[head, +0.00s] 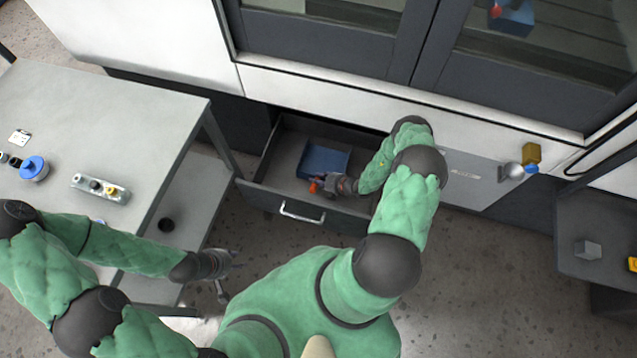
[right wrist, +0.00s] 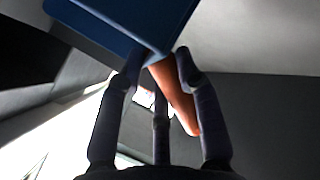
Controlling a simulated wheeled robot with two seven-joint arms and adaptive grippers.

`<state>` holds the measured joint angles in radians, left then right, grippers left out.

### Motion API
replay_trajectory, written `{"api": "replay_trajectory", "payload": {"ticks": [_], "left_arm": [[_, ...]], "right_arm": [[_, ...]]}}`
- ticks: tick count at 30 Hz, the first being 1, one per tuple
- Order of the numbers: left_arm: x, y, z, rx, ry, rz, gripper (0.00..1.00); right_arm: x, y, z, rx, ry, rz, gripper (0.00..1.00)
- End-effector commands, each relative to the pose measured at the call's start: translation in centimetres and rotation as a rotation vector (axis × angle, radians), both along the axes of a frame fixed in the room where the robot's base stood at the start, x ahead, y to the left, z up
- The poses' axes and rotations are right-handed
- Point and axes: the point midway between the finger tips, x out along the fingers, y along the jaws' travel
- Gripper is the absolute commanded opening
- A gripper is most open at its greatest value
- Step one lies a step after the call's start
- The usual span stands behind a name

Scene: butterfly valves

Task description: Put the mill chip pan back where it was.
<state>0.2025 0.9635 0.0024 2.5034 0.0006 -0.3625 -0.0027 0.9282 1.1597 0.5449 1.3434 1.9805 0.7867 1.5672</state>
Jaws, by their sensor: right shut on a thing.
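The mill chip pan (head: 325,158) is a blue tray with an orange handle (head: 322,184). In the head view it is inside the outline of the open grey drawer (head: 262,199); whether it touches the floor of the drawer I cannot tell. My right gripper (head: 331,185) reaches in from the right and is shut on the orange handle. In the right wrist view the fingers (right wrist: 160,80) close around the handle (right wrist: 175,95), with the blue pan (right wrist: 120,18) beyond them. My left gripper (head: 228,275) is open and empty, low beside the left table.
The drawer projects from a white and dark grey machine with windows (head: 330,40). A side table (head: 600,210) stands at right. Bare floor (head: 480,290) lies between.

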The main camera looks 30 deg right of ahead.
Motion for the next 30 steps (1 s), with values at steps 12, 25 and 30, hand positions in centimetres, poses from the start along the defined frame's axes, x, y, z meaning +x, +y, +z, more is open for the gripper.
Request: {"api": "replay_trajectory", "payload": {"ticks": [12,25,30], "left_arm": [[0.0,0.0,-0.72,0.0,0.0,0.0,0.4],[-0.01,0.0,-0.73,0.0,0.0,0.0,0.4],[-0.01,0.0,-0.46,0.0,0.0,0.0,0.4]], "right_arm": [[0.05,-0.04,-1.39,-0.001,-0.002,-0.001,0.0],[-0.04,0.03,-1.57,0.001,0.0,-0.001,0.58],[-0.36,-0.2,-0.98,0.001,0.001,-0.002,0.58]]}}
